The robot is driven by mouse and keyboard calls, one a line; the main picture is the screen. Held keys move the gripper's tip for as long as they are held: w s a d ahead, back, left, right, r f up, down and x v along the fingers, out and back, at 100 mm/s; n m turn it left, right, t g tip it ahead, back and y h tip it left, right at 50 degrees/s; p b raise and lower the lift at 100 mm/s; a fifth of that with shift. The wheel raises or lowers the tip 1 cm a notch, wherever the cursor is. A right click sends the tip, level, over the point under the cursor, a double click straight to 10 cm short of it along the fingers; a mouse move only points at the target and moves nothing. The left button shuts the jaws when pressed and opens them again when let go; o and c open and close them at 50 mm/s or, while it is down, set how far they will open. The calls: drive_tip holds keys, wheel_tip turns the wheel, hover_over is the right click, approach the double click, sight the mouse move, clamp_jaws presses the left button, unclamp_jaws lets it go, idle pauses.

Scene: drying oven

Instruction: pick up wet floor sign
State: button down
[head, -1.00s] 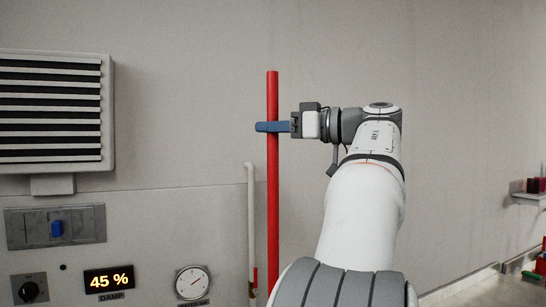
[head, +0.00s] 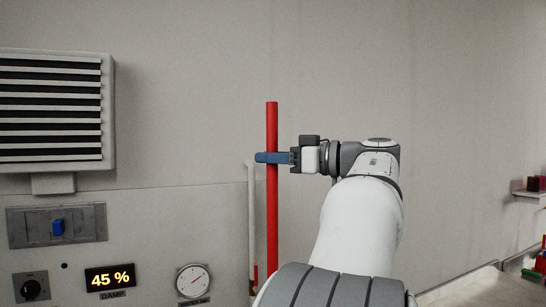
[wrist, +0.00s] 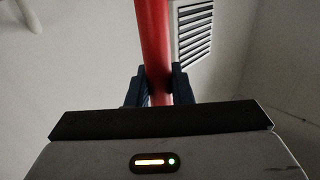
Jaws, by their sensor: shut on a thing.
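A red upright pole (head: 272,215) stands in the middle of the head view. It runs down out of the frame, and its lower end is hidden. No sign panel or lettering shows, so I cannot tell whether the pole belongs to the wet floor sign. My gripper (head: 268,158) is shut on the pole below its top end, with blue fingers around it. In the wrist view the red pole (wrist: 154,50) passes between the two blue fingers of my gripper (wrist: 159,88).
A louvred vent (head: 52,110) is on the wall at left. Below it are a switch panel (head: 85,225), a 45 % damp display (head: 109,279), a dial gauge (head: 193,281) and a knob (head: 30,288). A pale pipe (head: 252,215) runs behind the pole. A small shelf (head: 530,195) is at right.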

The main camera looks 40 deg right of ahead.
drive_tip(key=c, duration=1.3)
unclamp_jaws()
drive_tip(key=shift+f, duration=0.1)
